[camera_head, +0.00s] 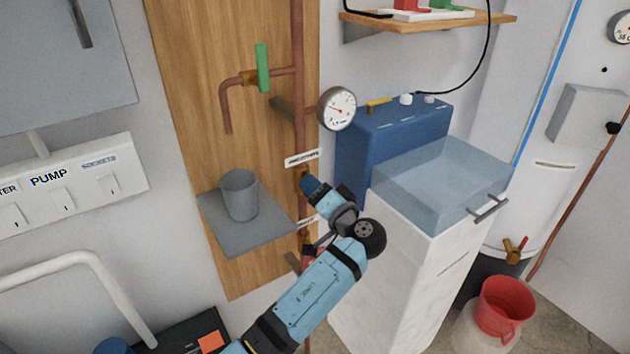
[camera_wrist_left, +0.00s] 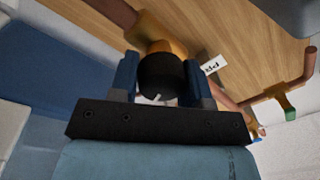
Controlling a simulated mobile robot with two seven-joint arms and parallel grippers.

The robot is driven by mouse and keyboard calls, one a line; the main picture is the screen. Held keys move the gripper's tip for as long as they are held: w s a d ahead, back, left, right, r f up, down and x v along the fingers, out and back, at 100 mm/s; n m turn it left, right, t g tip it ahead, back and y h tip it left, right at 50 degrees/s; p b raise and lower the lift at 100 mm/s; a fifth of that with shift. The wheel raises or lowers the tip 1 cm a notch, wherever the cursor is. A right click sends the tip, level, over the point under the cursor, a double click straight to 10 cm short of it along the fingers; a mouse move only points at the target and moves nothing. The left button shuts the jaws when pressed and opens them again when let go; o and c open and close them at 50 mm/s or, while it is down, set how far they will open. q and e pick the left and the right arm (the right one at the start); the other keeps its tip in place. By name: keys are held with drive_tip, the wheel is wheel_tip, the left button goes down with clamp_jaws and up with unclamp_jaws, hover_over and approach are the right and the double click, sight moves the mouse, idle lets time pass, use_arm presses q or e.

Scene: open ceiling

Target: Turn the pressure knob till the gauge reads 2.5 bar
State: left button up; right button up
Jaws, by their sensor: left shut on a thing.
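The pressure knob (camera_wrist_left: 161,75) is a black cap with a white mark, on a brass body (camera_wrist_left: 160,46). In the left wrist view it sits between the two blue fingers of my left gripper (camera_wrist_left: 158,82), which is shut on it. In the head view my left gripper (camera_head: 309,181) reaches the vertical copper pipe just below a white label, and it hides the knob. The round pressure gauge (camera_head: 337,108) has a white dial and a red needle pointing to the left; its numbers are too small to read. My right gripper is not in view.
A green-handled valve (camera_head: 262,67) is on the pipe above. A grey cup (camera_head: 239,195) stands on a small shelf (camera_head: 255,240) at left. A blue box (camera_head: 395,140) and a white cabinet with a translucent top (camera_head: 445,175) stand close at right. A red bucket (camera_head: 504,306) is lower right.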

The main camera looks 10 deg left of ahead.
use_arm(q)
drive_tip(key=shift+r+m+t+p, duration=0.1)
drive_tip(key=shift+m+t+p, duration=0.2)
drive_tip(key=shift+m+p, duration=1.2)
drive_tip(key=shift+m, duration=0.5)
drive_tip(key=o, duration=0.9)
drive_tip(key=shift+b, duration=0.3)
